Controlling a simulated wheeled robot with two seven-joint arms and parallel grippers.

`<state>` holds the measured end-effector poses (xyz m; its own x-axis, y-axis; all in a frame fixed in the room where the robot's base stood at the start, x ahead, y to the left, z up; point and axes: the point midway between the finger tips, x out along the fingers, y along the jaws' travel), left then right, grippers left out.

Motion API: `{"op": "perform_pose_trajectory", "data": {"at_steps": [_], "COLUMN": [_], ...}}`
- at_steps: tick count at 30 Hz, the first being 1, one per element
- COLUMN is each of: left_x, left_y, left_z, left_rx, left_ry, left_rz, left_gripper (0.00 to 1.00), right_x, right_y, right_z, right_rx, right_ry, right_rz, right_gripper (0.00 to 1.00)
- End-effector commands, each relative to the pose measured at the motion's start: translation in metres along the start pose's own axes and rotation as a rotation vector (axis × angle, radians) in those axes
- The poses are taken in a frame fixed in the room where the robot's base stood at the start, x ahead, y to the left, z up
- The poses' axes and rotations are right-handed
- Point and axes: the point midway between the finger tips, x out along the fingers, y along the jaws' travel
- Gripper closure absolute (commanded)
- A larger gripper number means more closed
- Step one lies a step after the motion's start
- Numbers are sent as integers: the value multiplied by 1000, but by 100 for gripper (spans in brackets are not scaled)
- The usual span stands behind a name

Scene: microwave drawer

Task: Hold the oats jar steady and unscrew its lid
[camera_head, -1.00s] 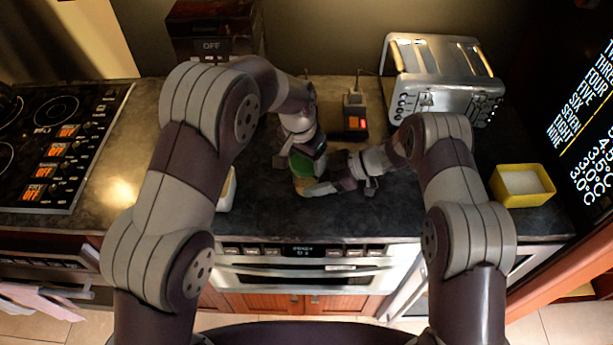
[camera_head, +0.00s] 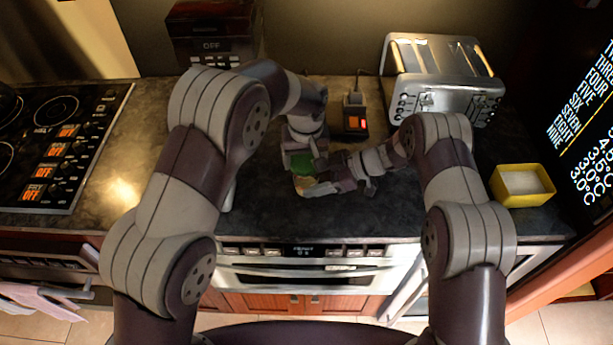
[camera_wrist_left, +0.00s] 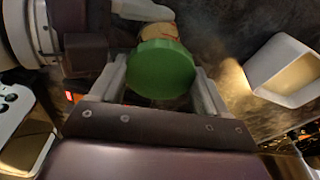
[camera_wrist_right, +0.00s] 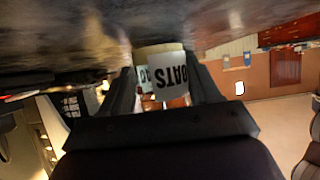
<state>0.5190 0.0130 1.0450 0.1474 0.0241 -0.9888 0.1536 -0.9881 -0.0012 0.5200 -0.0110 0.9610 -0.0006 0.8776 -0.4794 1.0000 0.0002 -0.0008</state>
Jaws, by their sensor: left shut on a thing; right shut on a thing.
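The oats jar (camera_wrist_right: 168,75) shows its "OATS" label between the fingers of my right gripper (camera_wrist_right: 165,95), which is shut on its body. In the head view the jar (camera_head: 303,184) stands on the dark counter, mostly hidden by my grippers. Its round green lid (camera_wrist_left: 162,69) lies between the fingers of my left gripper (camera_wrist_left: 164,85), which is shut on it from above. The lid is also partly visible in the head view (camera_head: 302,164). The tan jar body shows just beside the lid in the left wrist view, so I cannot tell whether the threads still engage.
A silver toaster (camera_head: 440,78) stands at the back right, with a small dark device with a lit red part (camera_head: 355,118) left of it. A yellow box (camera_head: 522,186) is at the right. The cooktop (camera_head: 50,140) is at the left.

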Motion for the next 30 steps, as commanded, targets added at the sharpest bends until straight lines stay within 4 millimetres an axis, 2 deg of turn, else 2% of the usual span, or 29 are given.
{"op": "perform_pose_trajectory", "data": {"at_steps": [14, 30], "left_x": [-3, -39], "left_y": [1, 1], "left_z": [0, -6], "left_rx": [1, 1], "left_ry": [0, 2], "left_rz": [1, 3], "left_gripper": [61, 61], "right_x": [0, 0], "right_y": [0, 0], "right_z": [0, 0], "right_rx": [-1, -1], "right_ry": [0, 0], "right_rz": [1, 1], "right_gripper": [93, 93]}}
